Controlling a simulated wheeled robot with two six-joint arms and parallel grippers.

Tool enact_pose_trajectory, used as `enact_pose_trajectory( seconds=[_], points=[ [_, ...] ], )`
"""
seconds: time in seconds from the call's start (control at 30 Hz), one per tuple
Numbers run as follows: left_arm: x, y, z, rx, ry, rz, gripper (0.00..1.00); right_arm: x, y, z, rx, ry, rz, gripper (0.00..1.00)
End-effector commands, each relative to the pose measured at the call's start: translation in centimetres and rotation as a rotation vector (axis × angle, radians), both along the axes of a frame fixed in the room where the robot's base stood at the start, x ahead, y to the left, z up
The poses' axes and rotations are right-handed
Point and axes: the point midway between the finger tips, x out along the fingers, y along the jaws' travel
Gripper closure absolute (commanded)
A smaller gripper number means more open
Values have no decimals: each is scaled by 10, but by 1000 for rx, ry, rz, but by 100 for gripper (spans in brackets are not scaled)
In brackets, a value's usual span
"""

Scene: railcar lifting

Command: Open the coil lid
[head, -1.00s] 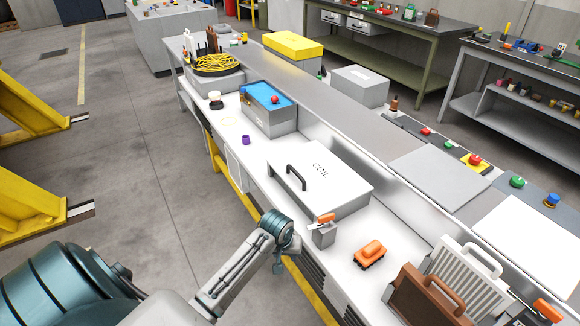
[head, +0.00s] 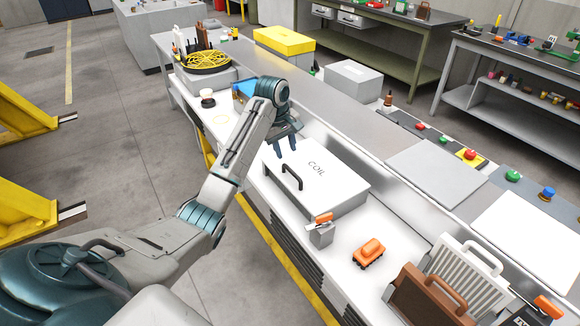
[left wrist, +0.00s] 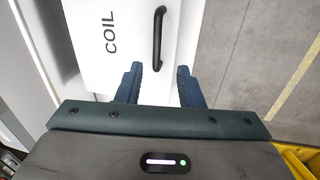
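The coil lid (head: 325,178) is a white box top marked COIL on the bench, with a black handle (head: 291,177) along its near left side. It lies shut on its box. In the left wrist view the lid (left wrist: 125,25) and its black handle (left wrist: 158,38) lie beyond the fingertips. My left gripper (head: 287,152) hangs above the lid's far left corner, apart from the handle. In the left wrist view its two blue fingers (left wrist: 159,75) are spread with nothing between them. My right gripper does not show.
An orange-handled grey block (head: 321,232) and an orange toy-like piece (head: 369,252) stand to the right of the lid. A brown case (head: 428,296) is at the front. A round yellow grille (head: 206,60) is at the far end. The raised steel ledge (head: 340,119) runs behind.

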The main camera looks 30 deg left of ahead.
Motion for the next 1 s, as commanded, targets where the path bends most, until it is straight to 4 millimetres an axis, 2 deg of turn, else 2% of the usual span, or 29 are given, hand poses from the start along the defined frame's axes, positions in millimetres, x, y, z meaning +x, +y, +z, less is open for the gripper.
enact_pose_trajectory(
  seconds=[0.07, 0.17, 0.27, 0.7, 0.83, 1.0],
  points=[
    [4, 4, 10, -11, 2, 23, 66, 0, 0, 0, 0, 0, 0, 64],
    [5, 4, 8, -17, 6, 33, 66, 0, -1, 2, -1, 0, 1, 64],
    [7, 3, -3, -17, 7, 33, 66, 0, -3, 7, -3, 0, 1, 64],
    [20, -3, -79, -16, 7, 31, 66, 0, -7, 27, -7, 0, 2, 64],
    [22, -4, -90, -14, 6, 31, 66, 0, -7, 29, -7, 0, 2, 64],
    [23, -4, -94, -14, 3, 30, 66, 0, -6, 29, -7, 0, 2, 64]
  ],
)
